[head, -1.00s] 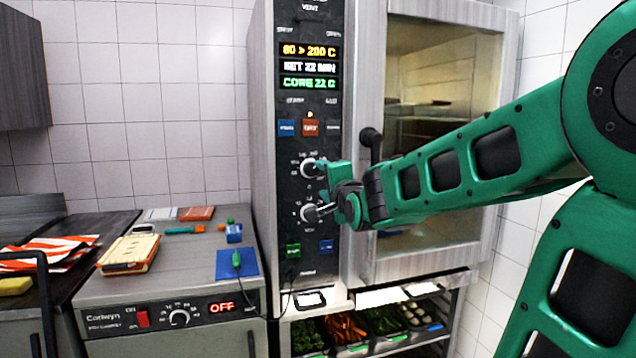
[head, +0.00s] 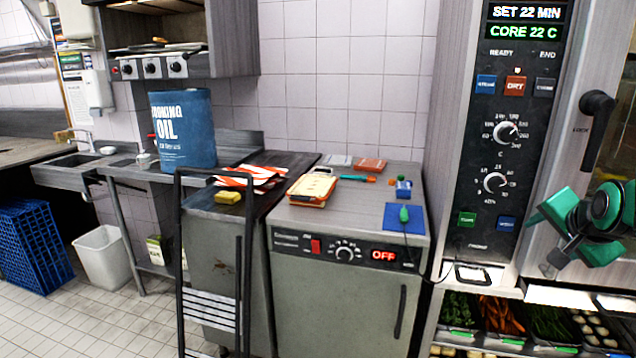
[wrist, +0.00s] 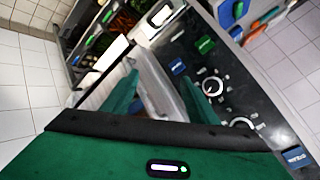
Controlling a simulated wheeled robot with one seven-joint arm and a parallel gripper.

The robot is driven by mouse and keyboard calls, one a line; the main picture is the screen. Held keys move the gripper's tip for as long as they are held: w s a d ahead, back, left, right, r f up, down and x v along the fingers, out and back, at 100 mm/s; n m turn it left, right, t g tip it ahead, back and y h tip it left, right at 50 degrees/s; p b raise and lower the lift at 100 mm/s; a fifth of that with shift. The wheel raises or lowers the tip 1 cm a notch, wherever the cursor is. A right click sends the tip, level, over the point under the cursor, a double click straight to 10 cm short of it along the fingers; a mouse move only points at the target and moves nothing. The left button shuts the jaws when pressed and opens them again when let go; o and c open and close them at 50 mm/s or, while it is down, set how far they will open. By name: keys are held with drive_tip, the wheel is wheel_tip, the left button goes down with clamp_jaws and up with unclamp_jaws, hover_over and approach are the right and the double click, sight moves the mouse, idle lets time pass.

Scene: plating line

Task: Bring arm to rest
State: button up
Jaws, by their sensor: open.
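My gripper (head: 563,235) is at the right of the head view, in front of the oven door beside the control panel. In the wrist view its two green fingers (wrist: 160,92) stand apart with nothing held between them. The arm behind it is cut off by the picture's right edge. The tall oven's black control panel (head: 482,215) has an upper dial (head: 505,132) and a lower dial (head: 495,183); the gripper is clear of both. The display (head: 525,22) reads SET 22 MIN and CORE 22 C.
The black door handle (head: 597,125) juts out above the gripper. Vegetable trays (head: 505,340) sit below the oven. Left stands a grey cabinet (head: 335,300) reading OFF, with a blue mat (head: 403,218) on top. A dark trolley rail (head: 180,260) and an oil drum (head: 183,130) stand farther left.

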drive_tip(key=s+a+f+n+g+y, duration=0.1)
drive_tip(key=s+a+f+n+g, duration=0.1)
drive_tip(key=s, duration=0.6)
drive_tip(key=s+a+f+n+g+y, duration=0.1)
drive_tip(key=s+a+f+n+g, duration=0.1)
drive_tip(key=s, duration=0.7)
drive_tip(key=s+a+f+n+g+y, duration=0.2)
drive_tip(key=s+f+n+g, duration=0.1)
drive_tip(key=s+f+g, duration=0.2)
drive_tip(key=s+f, duration=0.2)
drive_tip(key=s, duration=0.1)
drive_tip(key=shift+s+a+g, duration=0.3)
drive_tip(key=shift+a+g, duration=0.05)
drive_tip(key=shift+g, duration=0.05)
drive_tip(key=shift+w+f, duration=0.25)
drive_tip(key=shift+w, duration=0.4)
drive_tip(key=shift+s, duration=0.1)
